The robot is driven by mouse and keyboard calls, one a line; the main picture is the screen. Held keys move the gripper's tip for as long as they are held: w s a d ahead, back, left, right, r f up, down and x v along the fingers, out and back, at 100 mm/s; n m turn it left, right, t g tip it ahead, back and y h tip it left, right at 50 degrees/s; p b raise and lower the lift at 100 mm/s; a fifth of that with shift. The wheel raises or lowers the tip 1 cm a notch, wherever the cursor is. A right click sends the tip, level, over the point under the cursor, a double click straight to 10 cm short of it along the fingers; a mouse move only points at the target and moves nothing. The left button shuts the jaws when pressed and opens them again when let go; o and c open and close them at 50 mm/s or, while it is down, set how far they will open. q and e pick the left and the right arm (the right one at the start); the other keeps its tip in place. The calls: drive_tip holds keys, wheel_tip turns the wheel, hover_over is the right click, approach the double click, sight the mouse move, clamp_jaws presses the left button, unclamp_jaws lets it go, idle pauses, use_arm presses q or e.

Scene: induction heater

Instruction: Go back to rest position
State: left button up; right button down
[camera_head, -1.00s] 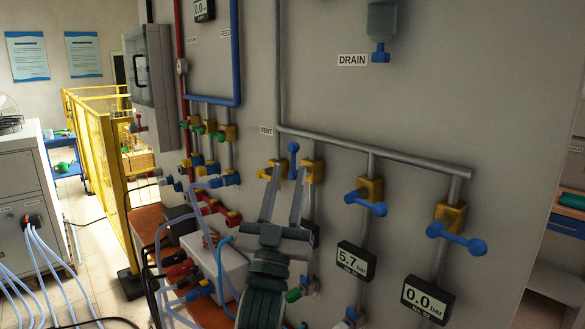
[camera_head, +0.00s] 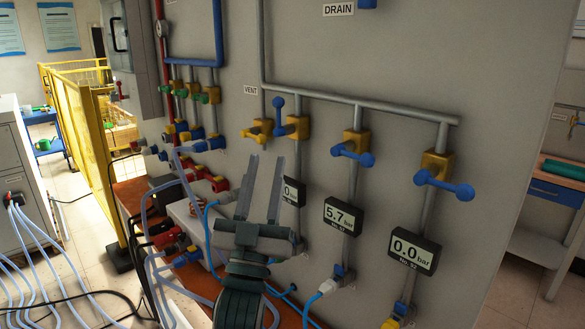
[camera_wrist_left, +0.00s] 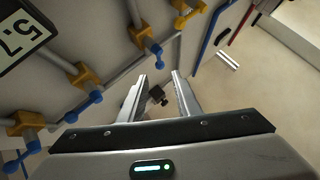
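My left gripper (camera_head: 263,180) is in the lower middle of the head view, its two long fingers spread apart with nothing between them. It stands in front of the wall panel, below the yellow vent valve (camera_head: 257,131) and the valve with an upright blue handle (camera_head: 279,115). In the left wrist view the gripper (camera_wrist_left: 160,80) also shows open and empty, apart from the valves. My right gripper is not in view.
To the right are more blue-handled valves (camera_head: 352,150) and gauges reading 5.7 (camera_head: 342,217) and 0.0 (camera_head: 411,250). Hoses and red fittings crowd the lower left beside the gripper. A yellow fence (camera_head: 85,125) stands farther left.

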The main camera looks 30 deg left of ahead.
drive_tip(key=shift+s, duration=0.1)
